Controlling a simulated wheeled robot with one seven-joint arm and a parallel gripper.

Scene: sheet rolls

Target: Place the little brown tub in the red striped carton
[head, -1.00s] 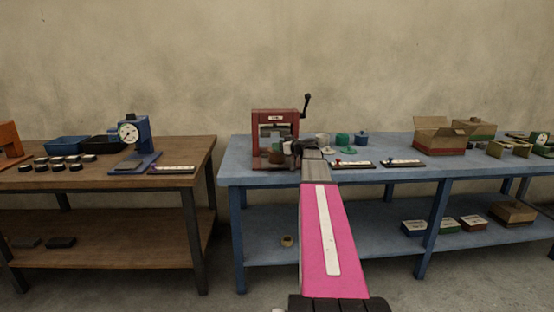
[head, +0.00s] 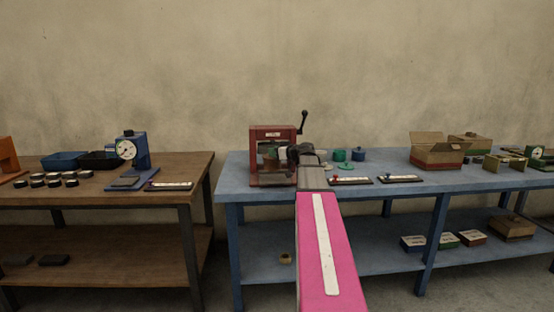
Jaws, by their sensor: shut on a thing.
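My gripper (head: 287,153) is small and dark in the head view, held above the blue bench in front of the red press. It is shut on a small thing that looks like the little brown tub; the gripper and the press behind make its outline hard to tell. The red striped carton (head: 437,158) stands on the blue bench to the right, cardboard brown with a red band and its flaps open. My gripper is well to the left of the carton. The carton's inside is not visible.
The red press (head: 273,133) with a crank stands behind my gripper. Green tubs (head: 340,155) and a blue tub (head: 358,154) stand between press and carton. Two strip boards (head: 400,179) lie in front. A green-banded carton (head: 470,143) stands behind the red striped one.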

